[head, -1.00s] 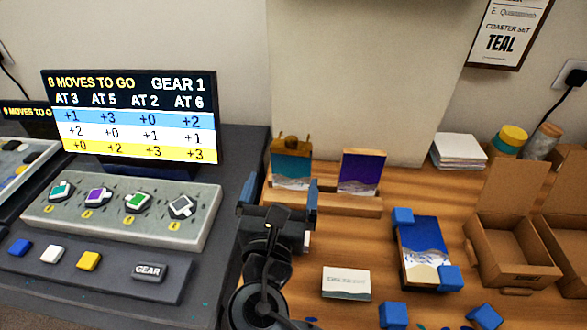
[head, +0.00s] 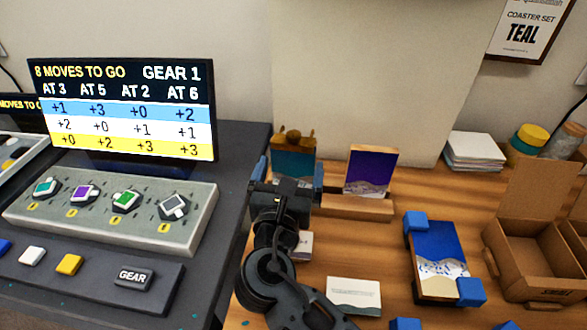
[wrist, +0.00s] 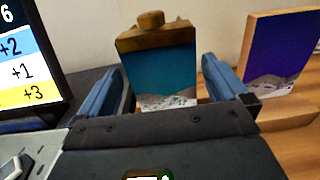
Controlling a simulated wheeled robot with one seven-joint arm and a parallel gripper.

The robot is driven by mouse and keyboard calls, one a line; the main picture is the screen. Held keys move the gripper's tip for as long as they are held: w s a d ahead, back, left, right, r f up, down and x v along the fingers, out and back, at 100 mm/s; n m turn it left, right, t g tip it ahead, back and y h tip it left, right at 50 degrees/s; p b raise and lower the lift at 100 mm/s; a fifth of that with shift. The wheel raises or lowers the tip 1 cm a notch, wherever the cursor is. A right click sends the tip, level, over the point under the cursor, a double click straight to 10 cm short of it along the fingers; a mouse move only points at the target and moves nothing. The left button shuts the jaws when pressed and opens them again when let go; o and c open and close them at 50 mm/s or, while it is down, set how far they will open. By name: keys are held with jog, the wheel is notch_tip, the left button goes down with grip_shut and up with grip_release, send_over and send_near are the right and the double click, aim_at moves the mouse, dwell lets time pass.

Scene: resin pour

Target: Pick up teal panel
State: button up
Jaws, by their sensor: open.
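The teal panel (head: 294,162) stands upright at the left end of a wooden rack, with a wooden top edge and a knob-like piece on it. In the wrist view the teal panel (wrist: 158,65) is between the two blue fingers. My gripper (head: 290,172) is open in front of it, one finger to each side. In the wrist view my gripper (wrist: 166,85) shows gaps on both sides of the panel. My gripper hides the panel's lower part in the head view.
A purple panel (head: 369,172) stands close by on the right of the wooden rack (head: 355,207). A blue panel (head: 437,250) with blue corner blocks lies on the table. A cardboard box (head: 530,250) is at the right. The screen (head: 125,108) and control console (head: 110,215) are at the left.

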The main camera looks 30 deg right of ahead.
jog(key=x, duration=0.2)
jog(key=shift+w+d, duration=0.2)
jog(key=shift+w, duration=0.1)
jog(key=c, duration=0.7)
